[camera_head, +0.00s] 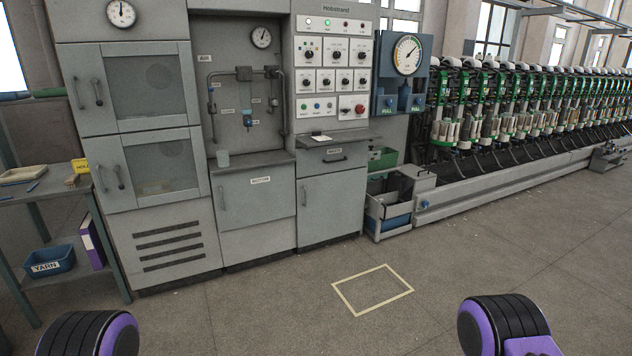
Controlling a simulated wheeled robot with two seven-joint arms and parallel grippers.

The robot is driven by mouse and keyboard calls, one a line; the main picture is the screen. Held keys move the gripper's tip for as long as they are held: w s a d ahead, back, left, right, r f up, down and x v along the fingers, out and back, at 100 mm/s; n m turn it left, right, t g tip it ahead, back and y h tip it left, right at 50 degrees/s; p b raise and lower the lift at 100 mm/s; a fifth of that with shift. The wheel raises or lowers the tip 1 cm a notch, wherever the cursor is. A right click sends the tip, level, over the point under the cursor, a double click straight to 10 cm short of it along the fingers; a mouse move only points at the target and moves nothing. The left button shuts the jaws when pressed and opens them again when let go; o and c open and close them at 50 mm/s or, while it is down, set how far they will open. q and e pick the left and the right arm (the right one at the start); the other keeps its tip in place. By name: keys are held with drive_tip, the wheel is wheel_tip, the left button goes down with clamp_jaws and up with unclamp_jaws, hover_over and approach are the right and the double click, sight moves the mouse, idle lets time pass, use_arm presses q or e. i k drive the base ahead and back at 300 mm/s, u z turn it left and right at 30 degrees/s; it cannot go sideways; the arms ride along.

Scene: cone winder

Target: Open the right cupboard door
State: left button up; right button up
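The right cupboard door (333,207) is a grey panel low in the cabinet, under the control panel and a drawer. It is shut, with a small vertical handle (304,196) near its left edge. Another grey cupboard door (258,208) stands to its left, also shut, with a handle at its left edge and a label at the top. Neither of my grippers is in view. Only black and purple parts of my arms show at the bottom left and bottom right, well short of the cabinet.
A drawer (334,157) with a dark handle sits above the right door. A grey-and-blue bin unit (388,215) stands just right of the door. A yellow outlined rectangle (373,307) marks clear floor in front. A side table (50,195) stands at the left.

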sight(329, 205)
drive_tip(key=z, duration=0.6)
drive_tip(key=i, duration=3.65)
drive_tip(key=u, duration=0.3)
